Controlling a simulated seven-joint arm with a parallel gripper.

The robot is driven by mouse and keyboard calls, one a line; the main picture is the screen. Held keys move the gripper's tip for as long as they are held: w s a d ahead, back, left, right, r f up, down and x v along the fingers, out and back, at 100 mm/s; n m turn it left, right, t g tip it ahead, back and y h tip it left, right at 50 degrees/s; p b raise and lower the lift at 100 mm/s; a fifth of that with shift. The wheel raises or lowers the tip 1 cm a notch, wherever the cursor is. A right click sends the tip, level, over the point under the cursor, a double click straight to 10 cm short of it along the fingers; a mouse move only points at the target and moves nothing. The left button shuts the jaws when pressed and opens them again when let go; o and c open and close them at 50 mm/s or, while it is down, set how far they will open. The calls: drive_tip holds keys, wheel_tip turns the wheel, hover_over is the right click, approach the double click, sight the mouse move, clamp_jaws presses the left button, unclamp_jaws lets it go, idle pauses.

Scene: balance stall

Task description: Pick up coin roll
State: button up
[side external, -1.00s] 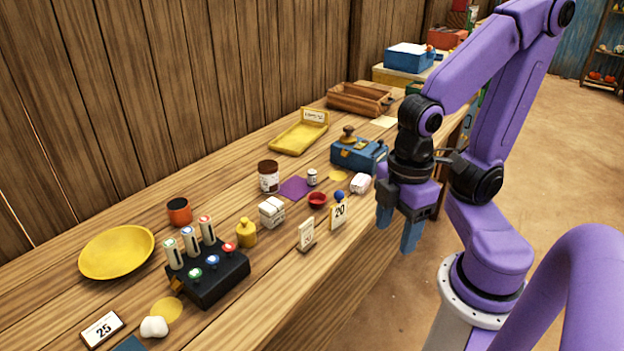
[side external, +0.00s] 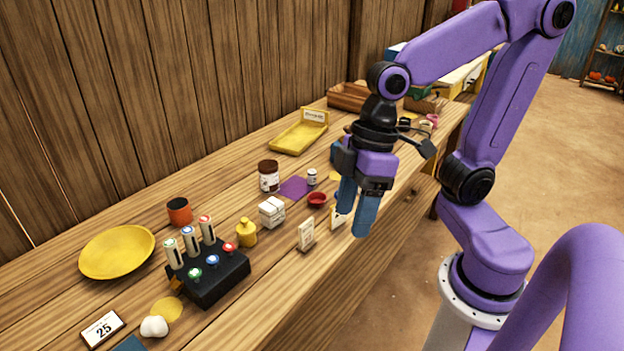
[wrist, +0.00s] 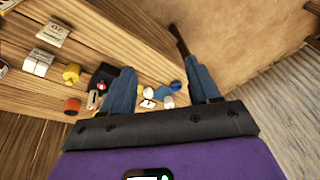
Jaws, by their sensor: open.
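My gripper (side external: 356,212) is open and empty, pointing down near the front edge of the table. In the wrist view both fingers of my gripper (wrist: 160,68) stand apart. No thing is clearly marked as the coin roll. Three pale upright rolls with green, blue and red ends stand in a black holder (side external: 221,284); the middle roll (side external: 190,241) has a blue top. A small white cylinder (side external: 312,177) with a dark band stands by a purple cloth (side external: 293,188).
A price card (side external: 306,234) stands near the front edge, left of my gripper. A red bowl (side external: 317,200), white bundle (side external: 272,211), yellow bottle (side external: 246,233), brown jar (side external: 268,176), orange cup (side external: 179,211) and yellow plate (side external: 116,252) share the table. A yellow tray (side external: 290,138) lies behind.

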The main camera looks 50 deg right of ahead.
sight(313, 175)
drive_tip(key=w+a+m+t+y, duration=0.2)
drive_tip(key=w+a+m+t, duration=0.15)
drive_tip(key=w, duration=0.95)
drive_tip(key=w+d+m+t+h, duration=0.1)
drive_tip(key=w+d+m+t, duration=0.45)
drive_tip(key=w, duration=0.75)
drive_tip(key=w+d+m+t+h, duration=0.1)
drive_tip(key=w+d+m+h, duration=0.2)
drive_tip(key=d, duration=0.5)
drive_tip(key=w+d+m+h, duration=0.3)
drive_tip(key=d, duration=0.5)
drive_tip(key=s+d+m+g+h, duration=0.2)
drive_tip(key=d+m+h, duration=0.3)
drive_tip(key=d, duration=0.9)
drive_tip(key=shift+n+h, duration=0.3)
drive_tip(key=shift+h, duration=0.5)
wheel_tip(313, 175, down, 24)
drive_tip(key=shift+s+r, duration=0.1)
drive_tip(key=shift+r, duration=0.15)
drive_tip(key=shift+x, duration=0.85)
drive_tip(key=shift+w+r+x, duration=0.1)
drive_tip(key=shift+w+x, duration=0.05)
drive_tip(key=shift+x, duration=1.3)
drive_tip(key=shift+w+r+x, duration=0.1)
drive_tip(key=shift+w+x, duration=0.05)
drive_tip(key=shift+x, duration=1.3)
drive_tip(key=shift+w+a, duration=0.1)
drive_tip(key=shift+a, duration=0.05)
clamp_jaws()
